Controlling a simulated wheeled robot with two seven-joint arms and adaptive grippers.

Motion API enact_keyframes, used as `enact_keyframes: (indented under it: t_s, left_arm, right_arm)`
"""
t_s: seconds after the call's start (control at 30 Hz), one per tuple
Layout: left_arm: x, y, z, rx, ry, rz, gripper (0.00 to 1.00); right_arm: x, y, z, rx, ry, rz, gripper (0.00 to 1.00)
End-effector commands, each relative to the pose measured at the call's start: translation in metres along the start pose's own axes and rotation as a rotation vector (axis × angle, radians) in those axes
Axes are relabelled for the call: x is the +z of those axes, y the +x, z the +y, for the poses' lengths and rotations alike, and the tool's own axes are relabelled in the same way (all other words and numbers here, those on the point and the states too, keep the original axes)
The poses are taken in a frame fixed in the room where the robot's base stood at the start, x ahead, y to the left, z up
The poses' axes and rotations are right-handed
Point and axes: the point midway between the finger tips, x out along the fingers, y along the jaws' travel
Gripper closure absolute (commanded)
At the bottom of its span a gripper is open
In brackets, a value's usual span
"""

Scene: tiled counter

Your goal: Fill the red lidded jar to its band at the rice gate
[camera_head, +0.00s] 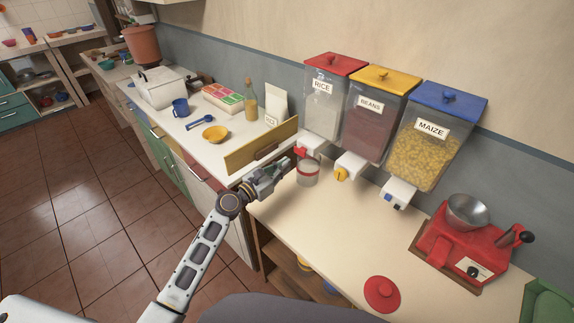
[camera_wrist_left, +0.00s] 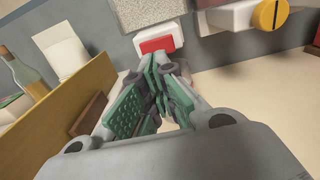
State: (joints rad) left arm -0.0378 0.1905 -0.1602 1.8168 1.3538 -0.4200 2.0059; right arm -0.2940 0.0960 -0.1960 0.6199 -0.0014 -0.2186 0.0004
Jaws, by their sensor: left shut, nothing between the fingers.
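The clear jar (camera_head: 308,174) with a red band stands upright on the counter under the spout of the rice dispenser (camera_head: 323,112). Its fill level is too small to tell. The red gate (camera_head: 300,152) of the rice dispenser is at the spout, and it also shows in the wrist view (camera_wrist_left: 154,45). The red lid (camera_head: 382,293) lies apart on the counter near the front. My left gripper (camera_head: 287,165) is shut and empty, its fingertips just left of the jar and below the gate. In the wrist view the fingers (camera_wrist_left: 158,68) hide most of the jar. My right gripper is not in view.
Beans (camera_head: 375,115) and maize (camera_head: 433,135) dispensers hang to the right. A red scale (camera_head: 462,247) with a metal bowl stands at the right. A wooden board (camera_head: 262,146) stands left of my gripper. The counter between jar and lid is clear.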

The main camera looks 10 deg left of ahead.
Motion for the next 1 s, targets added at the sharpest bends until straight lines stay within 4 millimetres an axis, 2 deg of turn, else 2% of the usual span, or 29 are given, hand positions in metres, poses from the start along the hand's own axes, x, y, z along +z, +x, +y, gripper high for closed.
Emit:
enact_keyframes:
  t_s: [0.6,1.0]
  left_arm:
    - [-0.001,-0.058,0.000,-0.001,-0.001,0.001,1.00]
    - [0.000,-0.068,0.000,-0.001,-0.001,0.000,1.00]
  right_arm:
    - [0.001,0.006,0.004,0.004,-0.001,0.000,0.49]
    - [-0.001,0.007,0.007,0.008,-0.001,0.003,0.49]
